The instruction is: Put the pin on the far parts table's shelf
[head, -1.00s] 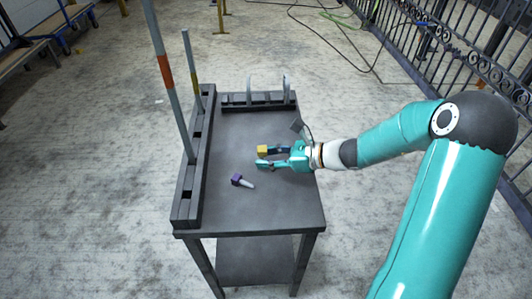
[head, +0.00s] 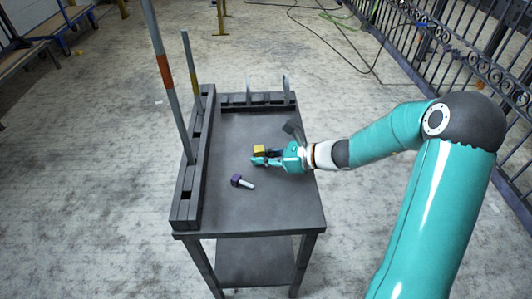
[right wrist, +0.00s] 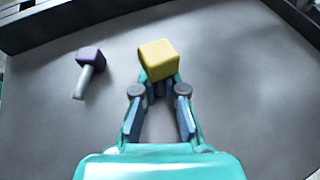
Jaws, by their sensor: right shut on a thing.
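A yellow-headed piece (head: 260,149) is between the fingertips of my right gripper (head: 262,157), over the dark table's top (head: 225,215). In the right wrist view its yellow block head (right wrist: 158,59) shows at the fingertips (right wrist: 159,88), and the fingers are shut on it. Whether a shaft sits under the head is hidden. A purple-headed pin (head: 241,182) with a pale shaft lies on its side on the table top; it also shows in the right wrist view (right wrist: 89,65). The table has a lower shelf (head: 252,262), bare where it shows. My left gripper is not in view.
A slotted rack (head: 187,205) with two upright rods (head: 188,105) runs along the table's left edge. Another rack (head: 235,101) with thin upright plates stands at the back edge. An ornate iron fence (head: 455,65) is at right. The table's front part is clear.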

